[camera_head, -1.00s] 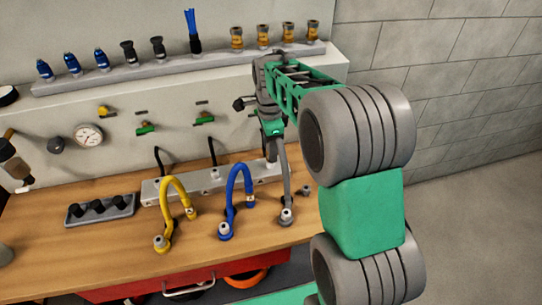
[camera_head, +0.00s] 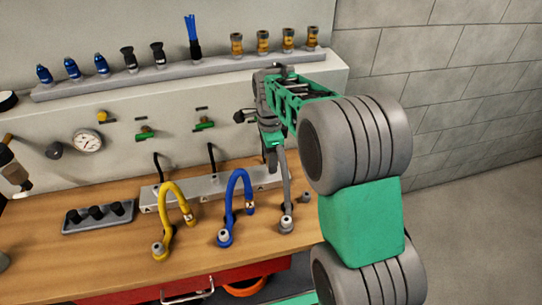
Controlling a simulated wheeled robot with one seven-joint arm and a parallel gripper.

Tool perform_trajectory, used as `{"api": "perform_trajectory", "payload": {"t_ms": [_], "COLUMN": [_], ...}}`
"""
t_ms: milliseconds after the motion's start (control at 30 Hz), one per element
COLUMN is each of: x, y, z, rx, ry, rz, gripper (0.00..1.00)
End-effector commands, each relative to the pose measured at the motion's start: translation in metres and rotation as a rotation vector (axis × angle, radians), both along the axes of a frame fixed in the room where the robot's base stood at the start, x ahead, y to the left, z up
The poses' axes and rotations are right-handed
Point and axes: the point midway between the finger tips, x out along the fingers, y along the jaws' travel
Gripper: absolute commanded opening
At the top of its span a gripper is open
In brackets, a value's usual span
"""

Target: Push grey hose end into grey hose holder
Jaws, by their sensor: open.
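The grey hose (camera_head: 286,182) rises nearly straight from its fitting (camera_head: 286,224) at the right end of the workbench, up to just below my gripper (camera_head: 271,138). Its upper end is hard to make out against the gripper. My gripper is open, above the right part of the metal bar (camera_head: 205,187) at the back of the bench, with its fingers small and partly hidden. I cannot tell whether it touches the hose. I cannot clearly pick out the grey hose holder; the gripper and hose cover part of that area.
A yellow hose (camera_head: 166,197) and a blue hose (camera_head: 231,188) arch over the bench to the left. A black-knobbed block (camera_head: 98,215) lies further left. Behind are a panel with a gauge (camera_head: 88,140) and a shelf (camera_head: 180,68) of fittings.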

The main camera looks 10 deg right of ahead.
Motion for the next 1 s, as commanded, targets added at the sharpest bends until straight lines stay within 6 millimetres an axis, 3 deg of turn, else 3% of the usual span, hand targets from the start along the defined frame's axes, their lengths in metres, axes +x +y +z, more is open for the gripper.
{"api": "perform_trajectory", "payload": {"t_ms": [600, 1000], "x": [-0.0001, -0.0001], "y": [-0.0001, -0.0001], "z": [-0.0002, -0.0002], "rx": [0.0, 0.0], "ry": [0.0, 0.0], "rz": [0.0, 0.0], "gripper": [0.45, 0.14]}}
